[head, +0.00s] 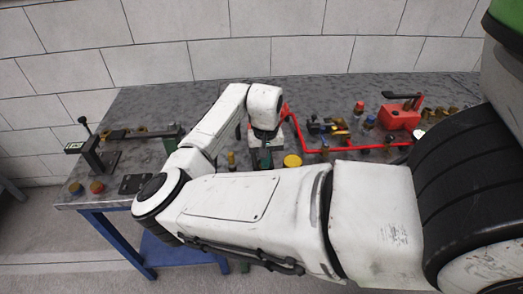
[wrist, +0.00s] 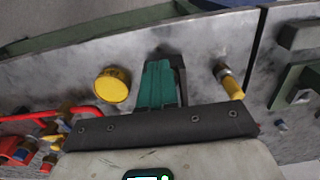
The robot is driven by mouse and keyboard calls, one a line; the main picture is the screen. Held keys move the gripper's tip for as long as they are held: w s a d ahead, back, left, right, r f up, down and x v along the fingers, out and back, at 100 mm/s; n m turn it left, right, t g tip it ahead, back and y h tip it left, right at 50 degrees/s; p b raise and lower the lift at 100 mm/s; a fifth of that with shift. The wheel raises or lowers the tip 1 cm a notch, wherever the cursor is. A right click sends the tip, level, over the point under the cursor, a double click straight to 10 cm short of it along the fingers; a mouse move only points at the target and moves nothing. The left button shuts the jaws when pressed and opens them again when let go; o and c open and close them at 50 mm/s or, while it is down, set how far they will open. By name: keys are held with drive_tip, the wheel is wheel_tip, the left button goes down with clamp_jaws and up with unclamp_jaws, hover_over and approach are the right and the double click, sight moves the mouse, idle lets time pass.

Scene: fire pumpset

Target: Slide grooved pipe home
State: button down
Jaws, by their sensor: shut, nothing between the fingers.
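A thin red pipe (head: 345,149) runs along the right half of the bench, with a bend beside my wrist. Part of it shows at the left of the wrist view (wrist: 88,111). I cannot make out a groove or whether its end is seated. My gripper (wrist: 160,68) has its teal fingers together, with nothing held. It points down over the bench, between a round yellow cap (wrist: 112,85) and a yellow-tipped metal fitting (wrist: 230,82), apart from both in the picture. In the head view my wrist and arm hide most of the fingers.
The grey bench top (head: 150,105) has blue legs. A red pump-like unit (head: 399,116) and several small fittings stand on the right. A black lever stand (head: 97,155) and a brass-fitted bar (head: 125,134) are at left. The back left of the top is clear.

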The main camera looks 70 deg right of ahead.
drive_tip(key=shift+f, duration=0.4)
drive_tip(key=shift+f, duration=0.3)
drive_tip(key=shift+f+b, duration=0.35)
drive_tip(key=shift+b, duration=0.05)
drive_tip(key=shift+f, duration=0.35)
drive_tip(key=shift+f, duration=0.3)
drive_tip(key=shift+w+d, duration=0.4)
drive_tip(key=shift+d, duration=0.55)
drive_tip(key=shift+w+d, duration=0.35)
drive_tip(key=shift+d, duration=0.65)
drive_tip(key=shift+w+d, duration=0.4)
drive_tip(key=shift+d, duration=0.55)
idle(2.1)
drive_tip(key=shift+a, duration=0.1)
idle(0.3)
drive_tip(key=shift+s+a+p, duration=0.2)
drive_tip(key=shift+a+p, duration=0.3)
drive_tip(key=shift+r, duration=0.1)
